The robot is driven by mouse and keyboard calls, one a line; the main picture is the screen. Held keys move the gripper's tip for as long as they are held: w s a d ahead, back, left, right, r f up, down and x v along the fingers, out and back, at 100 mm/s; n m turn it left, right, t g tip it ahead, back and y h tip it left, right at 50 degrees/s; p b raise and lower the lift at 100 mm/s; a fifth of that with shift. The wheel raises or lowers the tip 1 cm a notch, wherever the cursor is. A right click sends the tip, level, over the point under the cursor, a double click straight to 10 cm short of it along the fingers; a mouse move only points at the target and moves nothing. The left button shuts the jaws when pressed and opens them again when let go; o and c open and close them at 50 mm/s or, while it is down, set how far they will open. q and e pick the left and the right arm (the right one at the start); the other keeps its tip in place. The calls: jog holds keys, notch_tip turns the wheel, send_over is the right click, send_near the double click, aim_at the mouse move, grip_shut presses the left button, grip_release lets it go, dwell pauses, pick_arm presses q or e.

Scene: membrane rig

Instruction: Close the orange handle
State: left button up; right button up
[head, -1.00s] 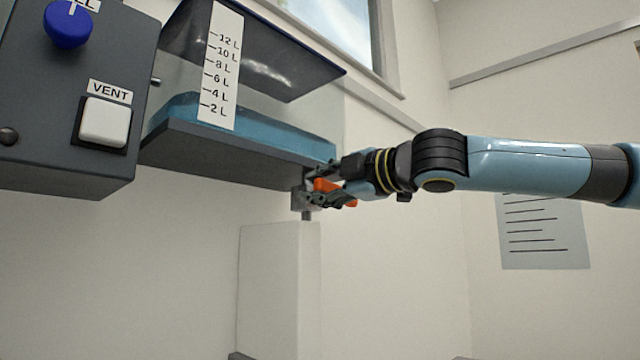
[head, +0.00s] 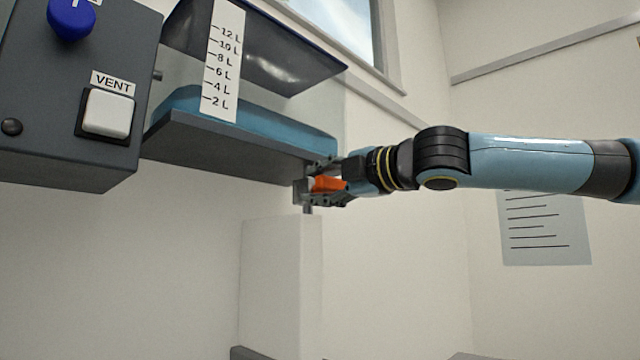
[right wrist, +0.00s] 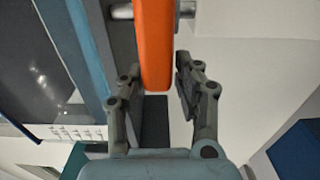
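The orange handle (head: 328,184) sits on a small grey valve (head: 299,191) under the right end of the water tank (head: 225,150). It looks about level in the head view. My right gripper (head: 327,181) is at the handle, one finger above it and one below. In the right wrist view the handle (right wrist: 154,45) reaches down between the spread fingers of the gripper (right wrist: 157,75). A gap shows on the right side; contact on the left side cannot be told. My left gripper is out of view.
A grey control box (head: 70,100) with a blue knob (head: 71,18) and a white VENT button (head: 108,113) stands at the left. A pale column (head: 280,285) stands below the valve. A printed sheet (head: 543,228) hangs on the right wall. Free space lies right of the column.

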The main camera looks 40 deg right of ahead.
jog(key=shift+o, duration=1.4)
jog(key=shift+r, duration=0.1)
jog(key=shift+d+r, duration=0.15)
jog(key=shift+r, duration=0.75)
notch_tip(320, 180, up, 8)
jog(key=shift+r, duration=0.1)
